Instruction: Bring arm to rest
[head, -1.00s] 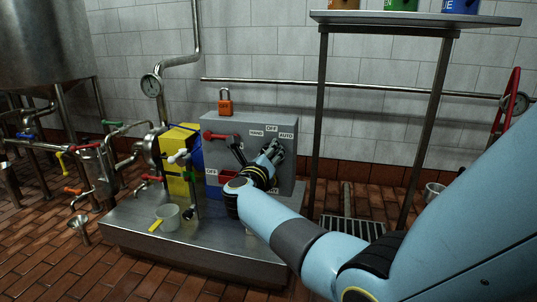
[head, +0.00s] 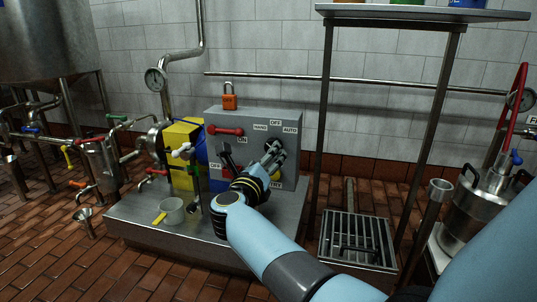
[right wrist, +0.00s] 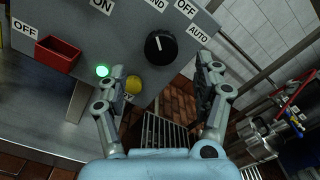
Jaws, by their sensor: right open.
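My right arm comes in from the lower right in the head view. Its gripper (head: 271,155) is in front of the grey control box (head: 290,150), near the right part of its face. In the right wrist view the gripper (right wrist: 160,70) is open, with nothing between its fingers. A black selector knob (right wrist: 160,46) shows beyond the gap and looks clear of the fingertips. A lit green lamp (right wrist: 102,71) and a yellow button (right wrist: 133,85) are by the left finger. My left gripper is not in view.
An orange padlock (head: 229,101) stands on the box. A clear cup (head: 172,211) is on the steel plinth (head: 130,215). A steel shelf (head: 420,12) on tall legs stands to the right, beside a floor grate (head: 358,240) and steel canister (head: 470,215).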

